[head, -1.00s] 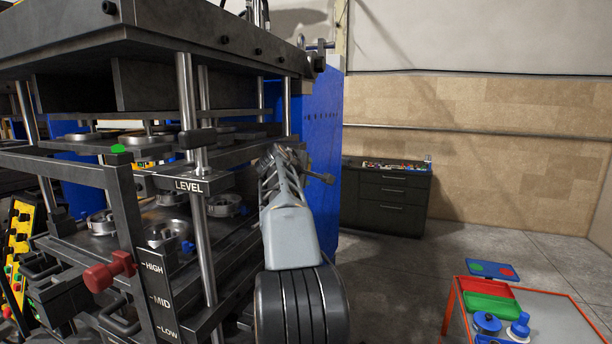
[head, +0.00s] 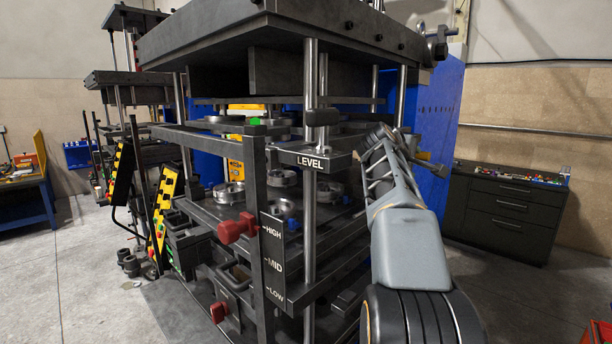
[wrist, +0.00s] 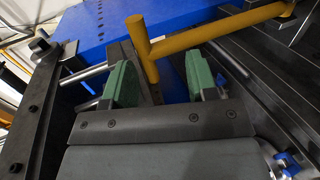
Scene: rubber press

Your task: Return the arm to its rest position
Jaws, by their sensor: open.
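My arm (head: 397,240) is raised in front of the press's right side in the head view, with its far end pointing toward the press. My gripper (wrist: 161,78) shows in the wrist view with its two green pads apart. A yellow T-shaped bar (wrist: 190,40) crosses the view between and beyond the pads. I cannot tell whether it touches them; nothing looks gripped. The rubber press (head: 255,190) has black plates, steel columns and a LEVEL bracket. The fingertips are not clear in the head view.
A red handle (head: 238,228) sticks out at the press front. A dark drawer cabinet (head: 508,212) stands at the right. A blue workbench (head: 30,190) is at the far left. Bare concrete floor (head: 85,290) lies left of the press.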

